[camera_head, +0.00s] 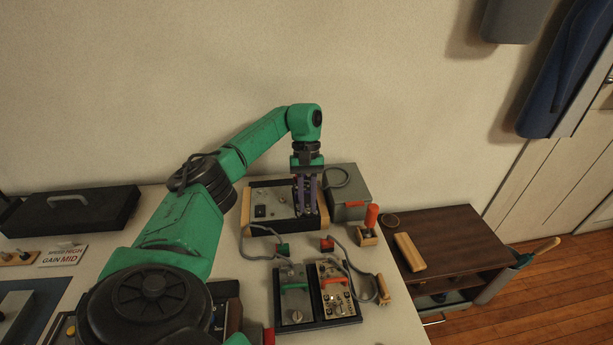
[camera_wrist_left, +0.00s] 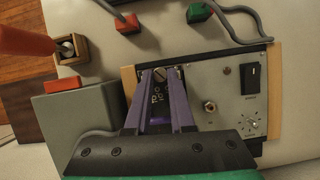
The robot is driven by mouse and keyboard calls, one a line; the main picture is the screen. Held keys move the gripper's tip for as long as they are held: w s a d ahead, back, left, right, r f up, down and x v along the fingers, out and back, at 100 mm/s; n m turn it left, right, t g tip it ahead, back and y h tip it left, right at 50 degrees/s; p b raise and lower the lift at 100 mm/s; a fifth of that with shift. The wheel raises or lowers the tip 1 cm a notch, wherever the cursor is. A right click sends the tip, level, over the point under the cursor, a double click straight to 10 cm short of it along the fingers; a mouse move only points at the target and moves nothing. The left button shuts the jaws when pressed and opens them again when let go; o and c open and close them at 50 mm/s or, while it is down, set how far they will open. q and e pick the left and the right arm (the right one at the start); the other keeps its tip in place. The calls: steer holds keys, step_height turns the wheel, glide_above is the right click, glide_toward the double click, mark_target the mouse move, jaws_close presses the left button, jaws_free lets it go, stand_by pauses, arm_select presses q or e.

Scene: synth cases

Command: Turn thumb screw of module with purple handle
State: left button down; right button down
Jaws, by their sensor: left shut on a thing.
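A grey-faced module panel (camera_head: 270,203) sits in a wooden-ended case on the bench, and also shows in the left wrist view (camera_wrist_left: 232,110). My left gripper (camera_head: 307,206) reaches down over its right part. In the left wrist view my purple-grey fingers (camera_wrist_left: 160,78) are shut on a small slotted thumb screw (camera_wrist_left: 159,73) near the panel's edge. A purple piece (camera_wrist_left: 160,118), seemingly the handle, shows between the fingers; the fingers and palm hide much of this part. My right gripper is not in view.
A grey box (camera_head: 351,192) stands close right of the case. A red-handled tool (camera_head: 371,216) stands in a wooden block. In front, a dark rack holds modules with a green handle (camera_head: 294,286) and an orange handle (camera_head: 334,281). Cables cross the bench between.

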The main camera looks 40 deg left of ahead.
arm_select(q)
steer(key=shift+w+m+y, duration=0.1)
steer(key=shift+m+y, duration=0.3)
steer(key=shift+m, duration=0.7)
steer(key=shift+g, duration=0.3)
steer(key=c, duration=0.8)
jaws_free()
steer(key=shift+o, duration=0.2)
